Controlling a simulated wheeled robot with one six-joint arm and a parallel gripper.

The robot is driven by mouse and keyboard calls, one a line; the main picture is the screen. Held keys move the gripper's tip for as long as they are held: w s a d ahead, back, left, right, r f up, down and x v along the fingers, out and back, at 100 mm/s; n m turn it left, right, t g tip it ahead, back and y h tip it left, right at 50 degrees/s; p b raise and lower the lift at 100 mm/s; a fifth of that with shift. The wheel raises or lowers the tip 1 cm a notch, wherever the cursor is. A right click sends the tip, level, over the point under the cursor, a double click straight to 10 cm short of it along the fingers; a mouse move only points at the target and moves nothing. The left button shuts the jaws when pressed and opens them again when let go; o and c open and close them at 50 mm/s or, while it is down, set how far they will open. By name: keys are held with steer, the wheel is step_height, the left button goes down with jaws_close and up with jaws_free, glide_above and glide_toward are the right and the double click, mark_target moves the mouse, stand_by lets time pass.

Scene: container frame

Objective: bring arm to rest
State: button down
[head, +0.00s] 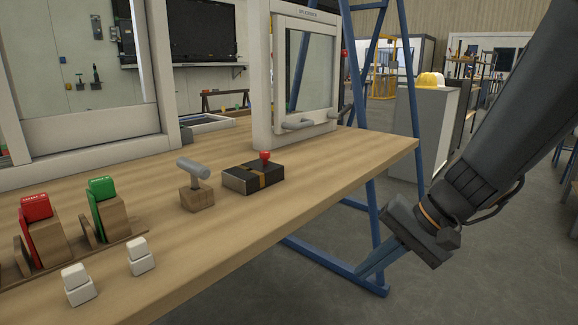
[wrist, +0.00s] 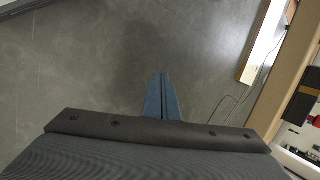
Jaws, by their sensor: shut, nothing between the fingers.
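My gripper (head: 378,262) hangs at the right in the head view, at the end of my dark arm. It points down and to the left, beside the right end of the table and apart from it. Its blue fingers are together with nothing between them. In the wrist view my gripper (wrist: 162,78) shows as two blue fingers side by side over bare grey floor.
Blue trestle legs (head: 330,268) stand near my gripper. Floor (head: 480,270) is clear.

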steer(key=s+d+f+n+h, duration=0.2)
steer(key=d+f+n+h, duration=0.2)
steer(key=f+n+h, duration=0.25)
steer(key=s+a+r+n+g, duration=0.1)
steer(key=s+a+n, duration=0.2)
steer(key=s+a, duration=0.55)
steer(key=s+a+n+g, duration=0.1)
steer(key=s+a+n, duration=0.3)
steer(key=a, duration=0.8)
steer(key=d+r+m+p, duration=0.4)
steer(key=d+r+p, duration=0.6)
steer(key=r+p, duration=0.3)
steer(key=d+r+m+p, duration=0.4)
steer(key=d+r+p, duration=0.6)
steer(key=r+p, duration=0.2)
steer(key=shift+s+r+p, duration=0.4)
steer(key=shift+s+p, duration=0.05)
steer(key=shift+p, duration=0.65)
